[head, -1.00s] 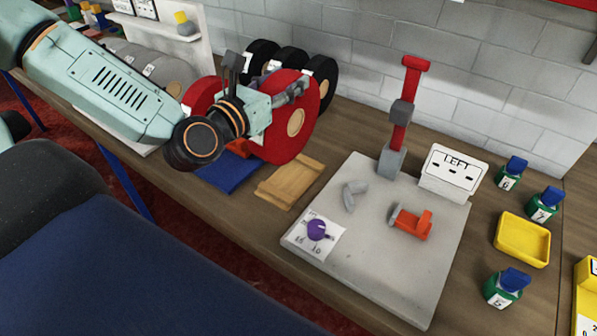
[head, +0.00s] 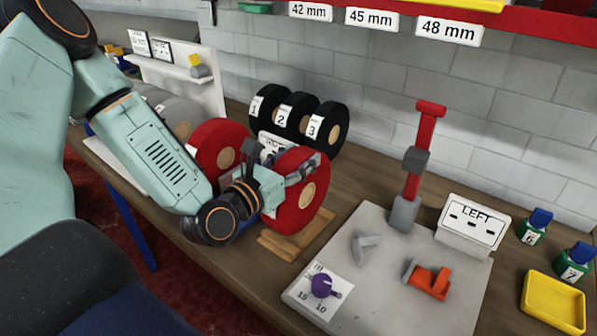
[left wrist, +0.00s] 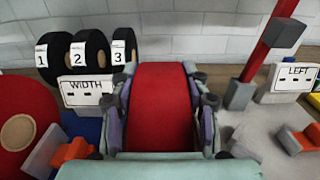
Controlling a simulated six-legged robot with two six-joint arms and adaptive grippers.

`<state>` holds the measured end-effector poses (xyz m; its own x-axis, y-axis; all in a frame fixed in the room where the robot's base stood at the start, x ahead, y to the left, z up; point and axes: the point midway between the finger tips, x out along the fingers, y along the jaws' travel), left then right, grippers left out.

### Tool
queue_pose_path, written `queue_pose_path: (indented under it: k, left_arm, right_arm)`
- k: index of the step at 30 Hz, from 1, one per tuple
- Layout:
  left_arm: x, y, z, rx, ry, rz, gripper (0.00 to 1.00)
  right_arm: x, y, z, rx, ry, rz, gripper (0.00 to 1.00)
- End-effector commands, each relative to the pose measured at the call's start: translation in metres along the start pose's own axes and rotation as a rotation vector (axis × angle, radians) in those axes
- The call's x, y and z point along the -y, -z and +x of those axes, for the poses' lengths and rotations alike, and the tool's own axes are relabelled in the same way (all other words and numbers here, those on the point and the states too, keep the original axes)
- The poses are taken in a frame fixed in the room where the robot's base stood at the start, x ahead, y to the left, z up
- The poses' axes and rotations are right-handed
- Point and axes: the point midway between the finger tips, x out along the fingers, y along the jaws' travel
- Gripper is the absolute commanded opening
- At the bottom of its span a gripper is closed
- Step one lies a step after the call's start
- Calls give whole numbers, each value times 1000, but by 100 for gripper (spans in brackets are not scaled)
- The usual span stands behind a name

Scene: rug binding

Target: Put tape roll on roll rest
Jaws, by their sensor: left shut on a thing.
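The tape roll is a red disc with a tan core (head: 307,195), standing upright in the head view. My left gripper (head: 275,178) is shut on it, with fingers on either side of its red band (left wrist: 160,105) in the left wrist view. The wooden roll rest (head: 281,247) lies on the bench just under the held roll, which hides part of it. I cannot tell whether the roll touches the rest. My right gripper is not in view.
Another red roll (head: 219,145) stands just left of the gripper. Black numbered rolls (head: 330,128) stand behind. A grey plate (head: 378,290) with a red post (head: 420,150), purple knob and orange piece lies to the right. A yellow tray (head: 553,303) is further right.

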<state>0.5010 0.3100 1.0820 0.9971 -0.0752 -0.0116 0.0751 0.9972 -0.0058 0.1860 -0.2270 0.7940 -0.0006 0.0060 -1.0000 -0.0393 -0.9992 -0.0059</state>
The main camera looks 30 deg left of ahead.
Motion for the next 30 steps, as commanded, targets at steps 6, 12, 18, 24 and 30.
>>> queue_pose_path:
  k: [6,12,18,24,30]
  left_arm:
    - [0,18,2,4,2,2,0]
    - [0,16,3,5,1,1,0]
    - [0,21,3,1,1,0,47]
    - [0,20,3,1,1,0,64]
    - [0,20,3,1,1,0,69]
  right_arm:
    - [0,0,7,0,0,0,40]
    - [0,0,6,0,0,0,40]
    - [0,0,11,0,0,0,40]
    - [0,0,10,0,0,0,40]
    - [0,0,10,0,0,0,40]
